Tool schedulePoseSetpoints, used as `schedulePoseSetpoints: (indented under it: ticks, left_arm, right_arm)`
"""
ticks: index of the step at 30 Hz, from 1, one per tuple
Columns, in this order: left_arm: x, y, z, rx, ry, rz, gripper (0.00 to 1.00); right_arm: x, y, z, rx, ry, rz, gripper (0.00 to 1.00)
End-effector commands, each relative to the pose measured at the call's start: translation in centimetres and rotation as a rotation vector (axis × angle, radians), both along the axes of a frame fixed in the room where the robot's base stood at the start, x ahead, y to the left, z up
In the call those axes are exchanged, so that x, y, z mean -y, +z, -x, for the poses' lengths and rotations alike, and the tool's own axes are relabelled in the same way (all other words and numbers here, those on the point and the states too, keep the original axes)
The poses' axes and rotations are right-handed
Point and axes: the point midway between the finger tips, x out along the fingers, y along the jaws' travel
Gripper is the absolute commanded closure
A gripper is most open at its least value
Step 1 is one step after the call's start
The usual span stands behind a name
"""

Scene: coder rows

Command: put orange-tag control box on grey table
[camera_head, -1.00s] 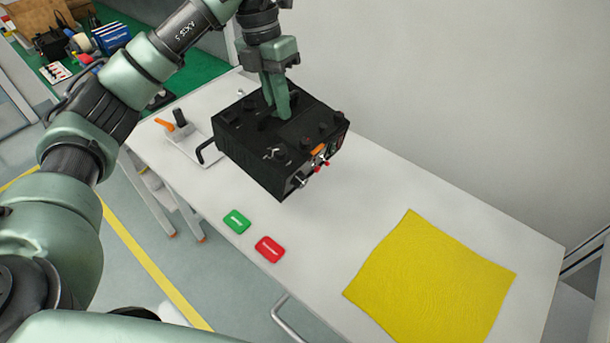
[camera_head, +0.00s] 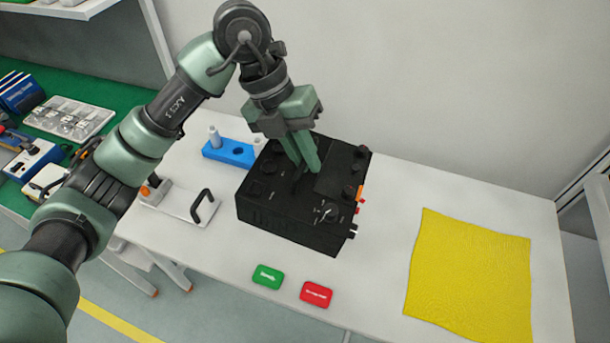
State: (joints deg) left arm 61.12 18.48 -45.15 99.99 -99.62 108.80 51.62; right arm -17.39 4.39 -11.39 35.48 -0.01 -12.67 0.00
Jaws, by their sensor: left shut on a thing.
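The black control box (camera_head: 285,210) with an orange tag (camera_head: 361,193) on its right side is in the head view, over the middle of the pale grey table (camera_head: 385,285). My left gripper (camera_head: 300,175) comes down onto its top and is shut on a part there; the exact grip is partly hidden by the fingers. The box looks level. I cannot tell whether its underside touches the table. My right gripper is not in view.
A yellow cloth (camera_head: 470,275) lies to the right. Green (camera_head: 267,277) and red (camera_head: 316,293) tags lie in front of the box. A toggle clamp plate (camera_head: 180,203) and a blue block (camera_head: 230,153) are at left. A green bench (camera_head: 90,97) stands further left.

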Motion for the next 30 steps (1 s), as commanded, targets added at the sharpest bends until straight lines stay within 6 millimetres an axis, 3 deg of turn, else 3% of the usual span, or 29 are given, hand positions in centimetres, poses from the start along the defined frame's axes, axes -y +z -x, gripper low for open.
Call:
schedulePoseSetpoints:
  ticks: [18, 30]
  left_arm:
    - [0.1, -11.8, 0.0, 0.001, -0.001, 0.006, 1.0]
    - [0.2, -14.5, -0.1, 0.005, 0.0, 0.007, 1.0]
  right_arm:
    - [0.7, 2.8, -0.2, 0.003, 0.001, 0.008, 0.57]
    - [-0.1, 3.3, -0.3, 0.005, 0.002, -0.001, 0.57]
